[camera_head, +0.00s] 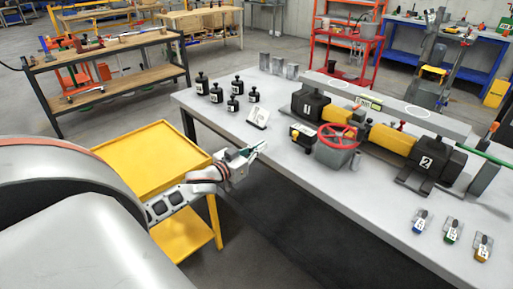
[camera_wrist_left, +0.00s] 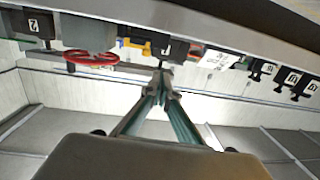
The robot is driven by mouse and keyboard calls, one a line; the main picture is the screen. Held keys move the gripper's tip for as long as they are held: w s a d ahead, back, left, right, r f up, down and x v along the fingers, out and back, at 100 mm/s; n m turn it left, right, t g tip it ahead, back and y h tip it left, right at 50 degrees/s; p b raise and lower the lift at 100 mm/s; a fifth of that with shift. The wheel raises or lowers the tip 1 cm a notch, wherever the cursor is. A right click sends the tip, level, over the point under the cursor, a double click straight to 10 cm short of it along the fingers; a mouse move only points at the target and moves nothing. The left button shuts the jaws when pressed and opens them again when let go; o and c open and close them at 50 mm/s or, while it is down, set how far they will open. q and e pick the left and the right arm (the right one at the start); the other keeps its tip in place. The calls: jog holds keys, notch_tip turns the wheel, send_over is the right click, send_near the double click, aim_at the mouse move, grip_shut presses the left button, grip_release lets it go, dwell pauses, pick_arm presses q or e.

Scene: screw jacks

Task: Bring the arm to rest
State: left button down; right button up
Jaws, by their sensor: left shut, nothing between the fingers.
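Part of my left arm is hidden behind my large rounded body part at the lower left of the head view. My right gripper is not in view.
Several black screw jacks (camera_head: 232,104) stand at the table's left end, beside a white number card (camera_head: 258,116). A red handwheel (camera_head: 337,138) and black-and-yellow machine are further right. Several coloured tagged items (camera_head: 451,231) lie near the front right. Floor before the table looks clear.

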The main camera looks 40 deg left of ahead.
pick_arm(q)
jog(key=shift+s+a, duration=0.15)
jog(key=shift+s, duration=0.45)
jog(key=s+d+f+m+g+h+p, duration=0.1)
jog(key=s+d+f+m+g, duration=0.3)
jog(key=s+d+f, duration=2)
jog(key=s+d+g+h, duration=0.1)
jog(key=s+d+g, duration=0.1)
jog(key=d, duration=0.2)
jog(key=shift+s+d+f+g+h, duration=0.2)
jog(key=shift+s+f+g+h, duration=0.05)
jog(key=shift+f+g+h, duration=0.05)
